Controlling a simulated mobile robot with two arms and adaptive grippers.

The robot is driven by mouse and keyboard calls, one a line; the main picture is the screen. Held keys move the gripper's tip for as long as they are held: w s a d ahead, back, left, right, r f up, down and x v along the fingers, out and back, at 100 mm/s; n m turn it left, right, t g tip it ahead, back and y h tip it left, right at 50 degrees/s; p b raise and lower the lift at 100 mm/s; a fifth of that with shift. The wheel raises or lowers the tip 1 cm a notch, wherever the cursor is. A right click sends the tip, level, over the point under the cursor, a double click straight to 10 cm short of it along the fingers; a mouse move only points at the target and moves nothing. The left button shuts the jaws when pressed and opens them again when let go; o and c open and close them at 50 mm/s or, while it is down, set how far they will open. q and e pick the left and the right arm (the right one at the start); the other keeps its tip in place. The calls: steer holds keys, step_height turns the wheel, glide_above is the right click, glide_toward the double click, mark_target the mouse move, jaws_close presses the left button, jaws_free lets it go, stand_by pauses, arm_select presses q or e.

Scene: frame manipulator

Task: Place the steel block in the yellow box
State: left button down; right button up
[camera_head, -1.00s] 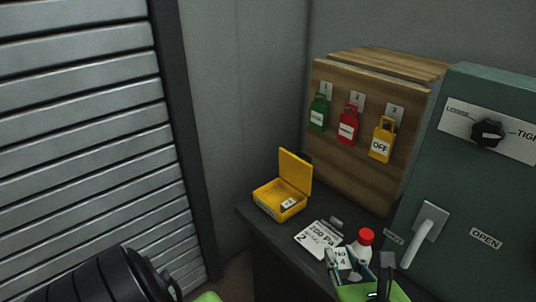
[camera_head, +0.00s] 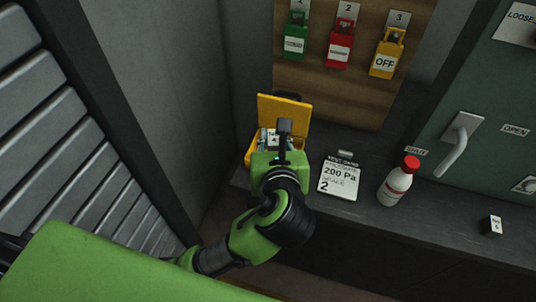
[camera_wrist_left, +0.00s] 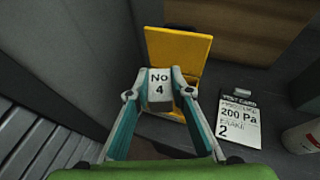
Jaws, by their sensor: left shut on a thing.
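The steel block (camera_wrist_left: 160,88), pale grey with a "No 4" label, is held between the fingertips of my left gripper (camera_wrist_left: 160,94) in the left wrist view. The yellow box (camera_wrist_left: 177,49) stands beyond it with its lid raised. In the head view my left gripper (camera_head: 277,142) is over the yellow box (camera_head: 284,112), and the block (camera_head: 269,136) shows partly beside a finger. The gripper hides most of the box's inside. I cannot tell whether the block touches the box. My right gripper is not in view.
A "200 Pa" card (camera_head: 339,180) lies right of the box, with a small grey piece behind it. A white bottle with a red cap (camera_head: 396,185) and a dark labelled block (camera_head: 493,226) stand farther right. A wooden panel with coloured tags (camera_head: 338,75) rises behind.

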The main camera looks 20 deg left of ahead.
arm_select(q)
steer(key=d+f+m+t+h, duration=0.1)
steer(key=d+f+m+h, duration=0.2)
steer(key=d+m+h, duration=0.15)
steer(key=w+a+f, duration=0.8)
steer(key=w+f, duration=0.1)
steer(key=shift+w+a+f+p, duration=0.1)
steer(key=shift+a+f+p, duration=0.1)
steer(key=shift+a+p, duration=0.15)
steer(key=shift+w+f, duration=0.1)
steer(key=shift+f, duration=0.1)
steer(key=f, duration=0.3)
steer(key=shift+w+a+f, duration=0.1)
steer(key=shift+w+a, duration=0.15)
steer(key=shift+a, duration=0.1)
steer(key=shift+f, duration=0.35)
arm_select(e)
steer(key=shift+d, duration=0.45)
arm_select(q)
steer(key=shift+f, duration=0.1)
